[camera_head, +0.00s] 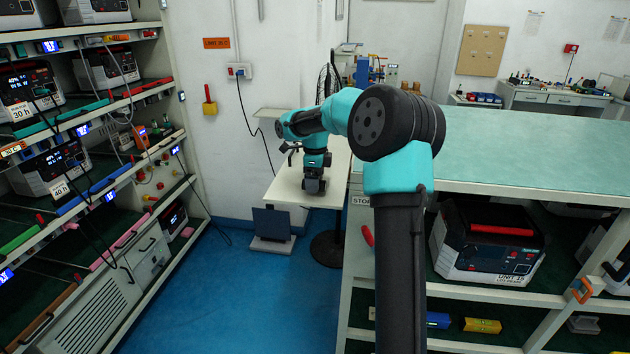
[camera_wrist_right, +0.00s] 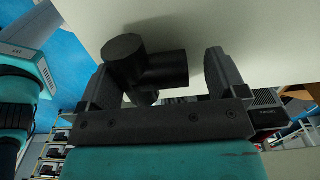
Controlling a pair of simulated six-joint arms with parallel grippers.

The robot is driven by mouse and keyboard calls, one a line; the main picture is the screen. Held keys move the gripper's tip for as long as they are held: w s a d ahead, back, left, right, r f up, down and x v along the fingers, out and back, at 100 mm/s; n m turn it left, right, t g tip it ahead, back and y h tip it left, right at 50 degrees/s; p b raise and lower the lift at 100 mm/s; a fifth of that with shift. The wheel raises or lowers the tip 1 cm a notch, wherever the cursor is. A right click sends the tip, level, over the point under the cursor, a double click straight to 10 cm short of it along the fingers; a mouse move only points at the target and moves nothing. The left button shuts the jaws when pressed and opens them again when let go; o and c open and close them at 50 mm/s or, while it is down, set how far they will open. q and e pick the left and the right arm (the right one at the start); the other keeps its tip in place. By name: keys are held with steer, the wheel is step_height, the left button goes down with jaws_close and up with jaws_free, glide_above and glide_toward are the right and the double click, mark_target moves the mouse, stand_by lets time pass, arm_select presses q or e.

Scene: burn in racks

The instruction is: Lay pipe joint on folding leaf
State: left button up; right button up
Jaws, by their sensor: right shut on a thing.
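The pipe joint (camera_wrist_right: 165,69) is a black tee-shaped piece of short round tubes. It sits between the two dark fingers of my right gripper (camera_wrist_right: 158,80), which is shut on it. In the head view my right gripper (camera_head: 314,184) points down at the cream folding leaf (camera_head: 285,188), over its right part. The pipe joint cannot be told apart from the dark gripper there. In the right wrist view the pale leaf (camera_wrist_right: 255,35) fills the background close behind the joint; I cannot tell whether they touch. My left gripper is out of view.
A green-topped bench (camera_head: 530,150) stands to the right, with a burn-in unit (camera_head: 487,245) on its lower shelf. Racks (camera_head: 85,210) of units and cables line the left. A dark flat device (camera_head: 272,226) is below the leaf. The blue floor (camera_head: 240,300) between is clear.

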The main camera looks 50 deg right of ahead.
steer(key=shift+f, duration=0.4)
steer(key=shift+f, duration=0.15)
steer(key=o, duration=0.7)
steer(key=shift+c, duration=0.2)
step_height(320, 180, up, 12)
steer(key=shift+r, duration=0.2)
